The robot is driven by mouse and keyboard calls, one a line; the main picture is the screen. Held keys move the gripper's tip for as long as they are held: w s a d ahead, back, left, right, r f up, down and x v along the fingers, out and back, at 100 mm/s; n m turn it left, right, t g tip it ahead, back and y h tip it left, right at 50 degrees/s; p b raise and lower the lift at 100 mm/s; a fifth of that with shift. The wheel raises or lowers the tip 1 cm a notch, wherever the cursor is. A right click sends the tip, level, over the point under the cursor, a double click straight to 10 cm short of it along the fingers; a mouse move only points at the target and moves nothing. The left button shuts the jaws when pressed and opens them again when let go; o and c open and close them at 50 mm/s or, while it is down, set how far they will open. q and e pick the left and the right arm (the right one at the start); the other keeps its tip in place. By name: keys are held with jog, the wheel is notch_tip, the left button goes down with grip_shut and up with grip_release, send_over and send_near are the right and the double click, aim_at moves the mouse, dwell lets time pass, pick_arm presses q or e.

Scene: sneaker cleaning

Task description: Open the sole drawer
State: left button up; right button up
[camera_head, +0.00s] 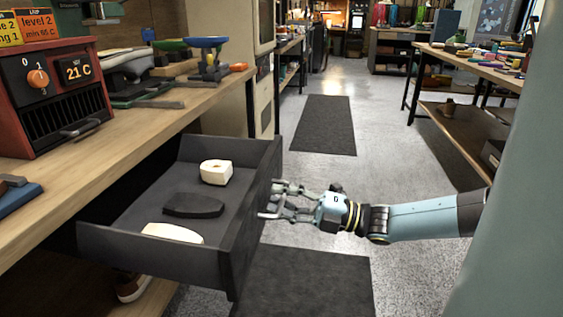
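The dark grey sole drawer (240,232) is pulled well out from under the wooden workbench on the left. Inside lie a cream sole-like piece (216,172) at the back, a black one (193,206) in the middle and another cream one (172,233) near the front, partly hidden by the drawer wall. My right gripper (270,199) is at the outer face of the drawer front, its fingers spread apart with a gap between them. No drawer handle can be made out there. My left gripper is not in view.
A red heater box (52,95) showing 21 C stands on the workbench (150,125). A brown shoe (132,286) is below the drawer. Dark mats (325,125) lie on the open grey floor. A cluttered table (470,60) stands at right.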

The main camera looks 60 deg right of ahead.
jog(key=shift+o, duration=0.3)
jog(key=v, duration=1.2)
jog(key=shift+w, duration=0.1)
jog(key=s+a+f+m+g+h, duration=0.25)
jog(key=a+f+m, duration=0.2)
jog(key=f, duration=0.55)
jog(key=s+a+f+m+g+h, duration=0.2)
jog(key=a+f+m+g+h, duration=0.15)
jog(key=f+m, duration=0.45)
jog(key=s+a+f+m+g+h, duration=0.25)
jog(key=a+f, duration=0.25)
jog(key=f, duration=0.7)
jog(key=s+a+f+m+g, duration=0.2)
jog(key=s+f+m+g, duration=0.1)
jog(key=s, duration=0.6)
jog(key=s+a+f+m+g, duration=0.3)
jog(key=s+f+g, duration=0.3)
jog(key=s, duration=0.3)
jog(key=shift+s+a+m+g, duration=0.3)
jog(key=shift+s+m+g, duration=0.1)
jog(key=shift+m, duration=0.1)
